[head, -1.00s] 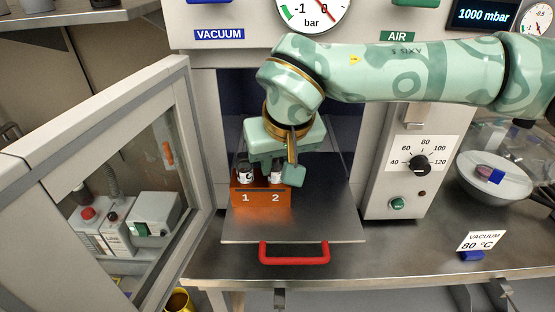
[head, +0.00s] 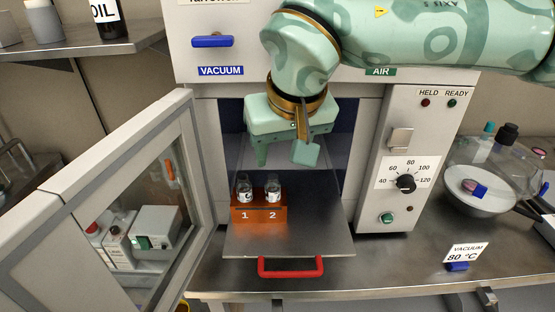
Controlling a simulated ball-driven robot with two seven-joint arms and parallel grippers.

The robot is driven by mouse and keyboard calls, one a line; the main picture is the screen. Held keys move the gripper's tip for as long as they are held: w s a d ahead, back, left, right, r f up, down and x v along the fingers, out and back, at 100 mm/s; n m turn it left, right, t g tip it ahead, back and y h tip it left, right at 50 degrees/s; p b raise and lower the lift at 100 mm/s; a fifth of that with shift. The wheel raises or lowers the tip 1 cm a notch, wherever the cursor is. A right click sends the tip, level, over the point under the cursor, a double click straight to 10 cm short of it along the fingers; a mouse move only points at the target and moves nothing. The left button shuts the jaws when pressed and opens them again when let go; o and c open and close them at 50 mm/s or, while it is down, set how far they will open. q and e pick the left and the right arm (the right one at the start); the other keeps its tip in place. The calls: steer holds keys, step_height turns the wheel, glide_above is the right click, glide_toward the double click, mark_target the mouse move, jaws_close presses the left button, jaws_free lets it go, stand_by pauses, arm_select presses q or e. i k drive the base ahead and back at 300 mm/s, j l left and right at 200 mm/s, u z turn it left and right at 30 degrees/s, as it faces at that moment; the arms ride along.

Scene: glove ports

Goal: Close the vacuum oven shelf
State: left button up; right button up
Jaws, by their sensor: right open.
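The vacuum oven shelf (head: 310,236) is a flat metal plate pulled out of the oven's front opening, with a red handle (head: 290,273) on its front edge. An orange rack (head: 259,220) marked 1 and 2 stands on its left part. Two small vials stand in it, one over 1 (head: 244,190) and one over 2 (head: 273,191). My right gripper (head: 283,160) is open and empty, pointing down above and behind the rack, apart from the vials. My left gripper is not in view.
The oven door (head: 62,196) stands open at the left, its window showing bottles and a box behind. The control panel (head: 428,125) flanks the opening on the right. A glass vessel (head: 485,170) and a temperature sign (head: 466,252) are on the bench.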

mark_target(317, 227)
steer(key=k, duration=1)
